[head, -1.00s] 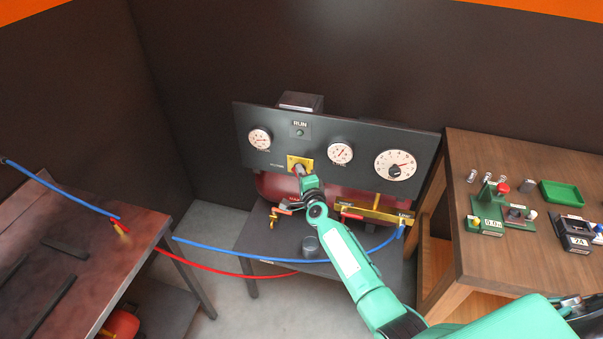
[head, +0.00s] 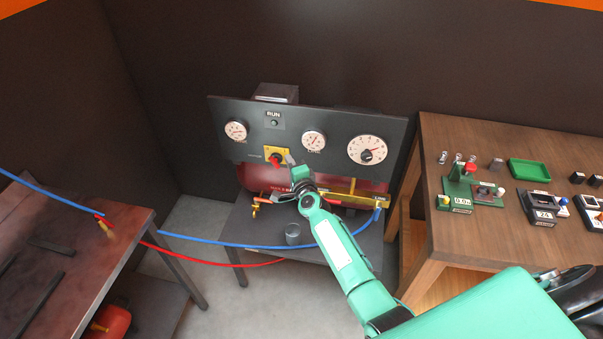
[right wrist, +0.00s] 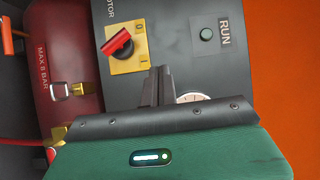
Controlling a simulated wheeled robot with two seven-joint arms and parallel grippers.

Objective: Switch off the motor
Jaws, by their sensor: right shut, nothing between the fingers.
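The motor switch is a red rotary knob (head: 277,160) on a yellow plate in the dark panel (head: 325,124). In the right wrist view the red knob (right wrist: 118,43) sits on its yellow plate (right wrist: 126,64), marked 0 and I, with its handle slanted and one end near the 0. My right gripper (head: 289,158) is shut and empty, just right of the knob in the head view. Its fingers (right wrist: 158,84) show apart from the knob in the right wrist view. The RUN lamp (right wrist: 206,34) looks dark green. My left gripper is not in view.
Three round gauges, one being the large dial (head: 367,150), sit on the panel. A red tank (head: 262,177) with brass fittings lies below it. Blue (head: 220,243) and red hoses run left to a dark bench (head: 75,250). A wooden table (head: 445,145) with small devices stands right.

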